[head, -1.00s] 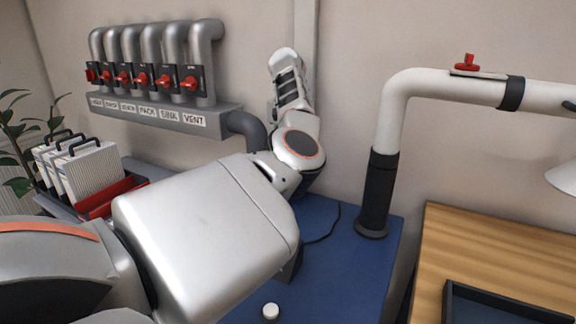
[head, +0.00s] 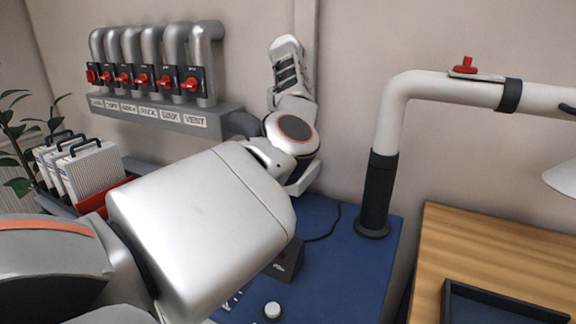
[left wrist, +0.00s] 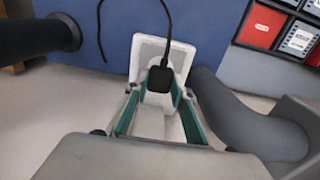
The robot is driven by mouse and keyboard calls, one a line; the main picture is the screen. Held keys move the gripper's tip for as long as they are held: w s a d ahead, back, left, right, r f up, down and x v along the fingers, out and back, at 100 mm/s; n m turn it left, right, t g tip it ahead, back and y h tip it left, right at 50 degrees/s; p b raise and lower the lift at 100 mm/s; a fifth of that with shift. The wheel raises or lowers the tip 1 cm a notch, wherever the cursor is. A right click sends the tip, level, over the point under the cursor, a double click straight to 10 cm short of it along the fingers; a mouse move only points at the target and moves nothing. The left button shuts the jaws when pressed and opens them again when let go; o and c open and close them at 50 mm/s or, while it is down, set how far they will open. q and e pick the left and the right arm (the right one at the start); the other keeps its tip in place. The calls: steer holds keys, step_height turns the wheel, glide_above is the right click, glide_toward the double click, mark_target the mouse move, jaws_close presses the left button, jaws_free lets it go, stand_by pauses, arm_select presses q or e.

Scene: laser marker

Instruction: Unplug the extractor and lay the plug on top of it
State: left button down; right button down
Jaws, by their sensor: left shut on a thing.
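The extractor (head: 340,265) is the blue cabinet below the wall; part of its top is hidden behind my left arm. A black cord lies on its top. In the left wrist view the cord runs to the black plug (left wrist: 160,78), in front of a white socket plate (left wrist: 148,47). My left gripper (left wrist: 159,92) has its teal-padded fingers either side of the plug and is shut on it. I cannot tell whether the plug is still seated in the plate. My right gripper is not in view.
A black-based white pipe (head: 375,195) rises from the extractor's right side. A dark box (head: 288,262) and a white knob (head: 272,310) are on its top. Grey pipes with red valves (head: 193,84) are on the wall. White filters (head: 92,172) stand left. A wooden table (head: 480,250) is right.

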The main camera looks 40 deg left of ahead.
arm_select(q)
steer(key=shift+r, duration=1.25)
steer(key=shift+s, duration=0.1)
